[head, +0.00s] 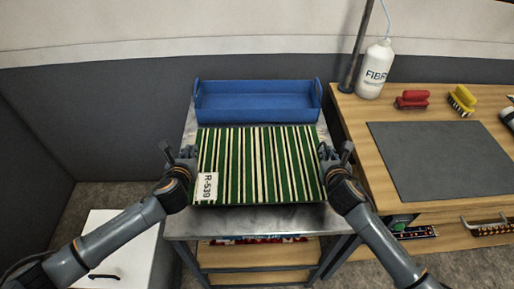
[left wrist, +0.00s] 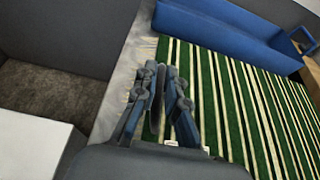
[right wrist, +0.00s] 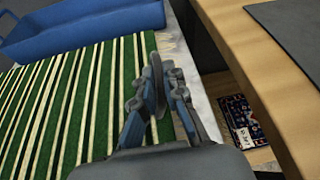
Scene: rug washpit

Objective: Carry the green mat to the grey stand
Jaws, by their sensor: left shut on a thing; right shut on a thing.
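The green mat (head: 262,165) has cream and dark stripes and a white tag reading R-539 at its near left corner. It lies flat over the grey metal-topped stand (head: 250,225); whether it touches the top I cannot tell. My left gripper (head: 184,154) is shut on the mat's left edge. My right gripper (head: 332,154) is shut on its right edge. The left wrist view shows the mat (left wrist: 235,100) beside the left fingers (left wrist: 162,80). The right wrist view shows the mat (right wrist: 75,100) beside the right fingers (right wrist: 155,75).
A blue tray (head: 258,115) stands behind the mat on the same top. At right, a wooden bench (head: 350,130) holds a dark grey pad (head: 440,160), a white bottle (head: 375,72), a red brush (head: 412,99) and a yellow brush (head: 461,98). A white box (head: 110,245) stands at lower left.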

